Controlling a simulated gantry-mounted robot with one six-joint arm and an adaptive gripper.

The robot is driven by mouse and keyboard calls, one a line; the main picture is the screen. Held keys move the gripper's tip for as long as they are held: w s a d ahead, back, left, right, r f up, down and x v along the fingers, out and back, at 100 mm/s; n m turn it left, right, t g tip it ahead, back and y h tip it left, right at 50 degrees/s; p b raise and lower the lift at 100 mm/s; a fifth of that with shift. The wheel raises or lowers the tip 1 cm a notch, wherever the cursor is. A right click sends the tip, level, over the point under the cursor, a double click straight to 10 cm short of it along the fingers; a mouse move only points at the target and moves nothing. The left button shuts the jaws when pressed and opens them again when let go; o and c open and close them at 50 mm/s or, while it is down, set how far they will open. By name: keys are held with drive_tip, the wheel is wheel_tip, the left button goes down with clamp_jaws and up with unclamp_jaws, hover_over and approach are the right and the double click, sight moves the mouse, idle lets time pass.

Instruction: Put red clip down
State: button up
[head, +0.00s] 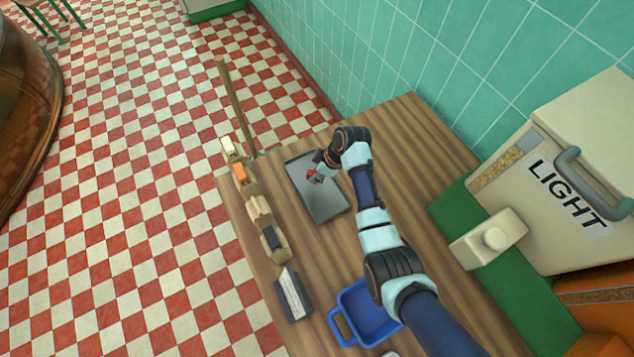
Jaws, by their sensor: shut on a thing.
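My gripper (314,176) is at the end of my arm, over the dark grey tray (325,208) on the wooden table. It is shut on a small red clip (314,179). The clip is mostly hidden by the fingers, and only a bit of red shows. I cannot tell whether the clip touches the tray or hangs just above it.
A wooden rack (273,241) with several clips, one orange (240,173), runs along the table's left edge. A dark card with a white label (293,292) and a blue bin (366,316) are nearer. A box marked LIGHT (570,200) stands at the right.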

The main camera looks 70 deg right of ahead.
sight(317, 185)
drive_tip(key=shift+f+b, duration=0.6)
drive_tip(key=shift+f, duration=1.8)
drive_tip(key=shift+f, duration=0.15)
drive_tip(key=o, duration=0.8)
drive_tip(key=shift+r, duration=0.35)
drive_tip(key=p+v, duration=0.3)
drive_tip(key=v, duration=0.8)
drive_tip(key=shift+s+r, duration=0.25)
